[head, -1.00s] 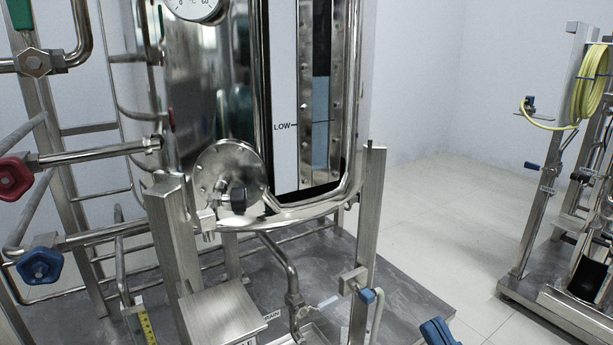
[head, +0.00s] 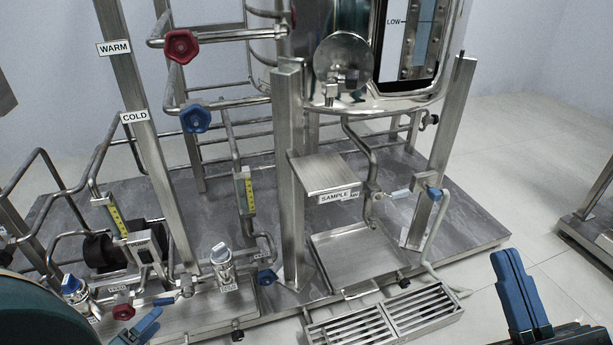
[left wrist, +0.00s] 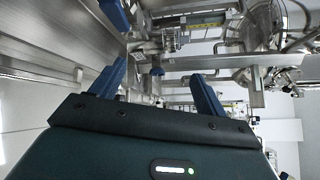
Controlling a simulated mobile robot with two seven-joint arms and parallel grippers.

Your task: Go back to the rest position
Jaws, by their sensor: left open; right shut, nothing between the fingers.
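My left gripper (head: 138,328) shows low at the left of the head view, with a blue finger beside the small piping and valves; the dark arm in the corner hides part of it. In the left wrist view, its two blue fingers (left wrist: 158,88) are spread apart with nothing between them. My right gripper (head: 518,285) is at the lower right of the head view, its blue fingers together and empty, over the pale floor.
A steel tank (head: 300,55) stands on a grey skid (head: 460,215). Red (head: 181,46) and blue (head: 195,118) valve handles sit on pipes at left. A sample shelf (head: 330,172) and floor grating (head: 385,318) are in front.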

